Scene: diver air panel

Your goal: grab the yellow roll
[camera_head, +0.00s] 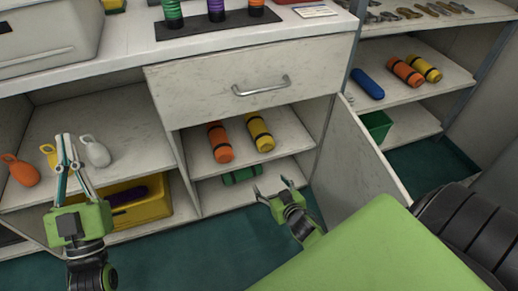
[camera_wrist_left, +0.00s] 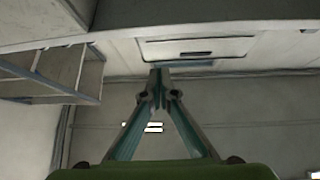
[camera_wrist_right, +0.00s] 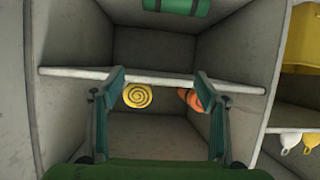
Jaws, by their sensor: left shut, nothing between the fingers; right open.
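A yellow roll (camera_head: 259,133) with black bands lies on the upper shelf of the open cabinet, under the drawer, right of an orange roll (camera_head: 219,142). Its spiral yellow end (camera_wrist_right: 137,95) shows between my right fingers in the right wrist view, which looks upside down. A second yellow roll (camera_head: 424,67) lies on the right-hand shelving. My right gripper (camera_head: 271,187) is open and empty, in front of the cabinet and lower than the yellow roll in the head view. My left gripper (camera_head: 65,137) is shut and empty, by the left shelf.
A green roll (camera_head: 242,175) lies on the cabinet's lower shelf. The shelf board (camera_wrist_right: 75,73) crosses the right wrist view. The open cabinet door (camera_head: 357,150) stands right of my right gripper. The drawer (camera_head: 250,80) is shut above. Orange, yellow and white tags (camera_head: 97,153) are near my left gripper.

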